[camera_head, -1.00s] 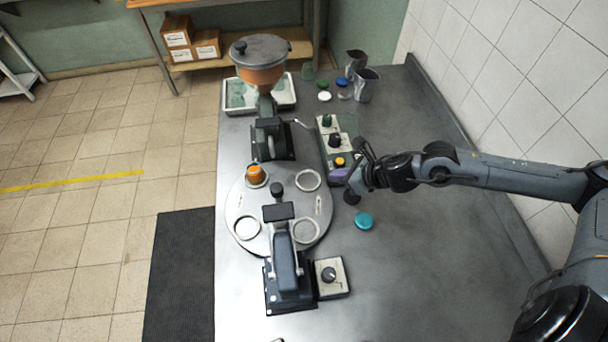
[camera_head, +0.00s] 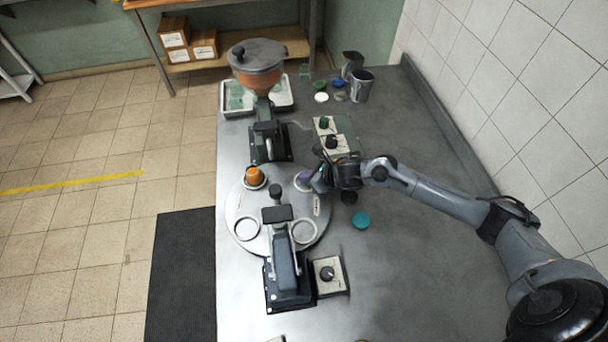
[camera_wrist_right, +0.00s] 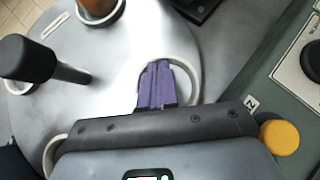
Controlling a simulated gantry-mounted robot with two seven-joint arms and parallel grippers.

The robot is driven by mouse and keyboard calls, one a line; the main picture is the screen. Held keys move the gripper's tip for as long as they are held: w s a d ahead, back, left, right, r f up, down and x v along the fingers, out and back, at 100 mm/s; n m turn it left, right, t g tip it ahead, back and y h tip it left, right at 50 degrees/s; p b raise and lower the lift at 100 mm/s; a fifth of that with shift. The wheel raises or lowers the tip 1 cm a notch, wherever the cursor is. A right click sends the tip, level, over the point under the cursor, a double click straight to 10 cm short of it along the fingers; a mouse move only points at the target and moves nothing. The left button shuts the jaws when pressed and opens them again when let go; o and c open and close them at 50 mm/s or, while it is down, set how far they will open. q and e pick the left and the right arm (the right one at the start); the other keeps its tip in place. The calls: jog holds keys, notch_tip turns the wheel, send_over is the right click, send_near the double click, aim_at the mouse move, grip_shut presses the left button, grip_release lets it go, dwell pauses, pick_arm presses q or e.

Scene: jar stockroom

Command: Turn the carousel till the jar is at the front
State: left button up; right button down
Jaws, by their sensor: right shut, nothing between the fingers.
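The carousel (camera_head: 262,240) is a round grey plate with pale ring seats and a black knob (camera_head: 275,190) standing up from it. The orange jar (camera_head: 254,177) sits in the rear left ring seat. The jar's lower part also shows at the top left of the right wrist view (camera_wrist_right: 97,7). My right gripper (camera_head: 312,182) is over the right rear ring seat (camera_wrist_right: 190,75), partly hiding it in the head view. Its purple fingers (camera_wrist_right: 157,84) are shut with nothing between them. I cannot tell whether they touch the carousel. My left gripper is not in view.
A black lever press (camera_head: 287,275) stands at the carousel's front, with a small knob box (camera_head: 328,275) beside it. A hopper (camera_head: 258,65) stands behind. A control box (camera_head: 335,135) is at the right rear.

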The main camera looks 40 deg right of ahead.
jog(key=shift+w+a+f, duration=0.15)
jog(key=shift+w+f, duration=0.05)
jog(key=shift+w, duration=0.1)
dwell(0.4)
jog(key=shift+w+f+b, duration=0.1)
jog(key=shift+b, duration=0.2)
jog(key=shift+w+n+y, duration=0.2)
jog(key=shift+n+y, duration=0.1)
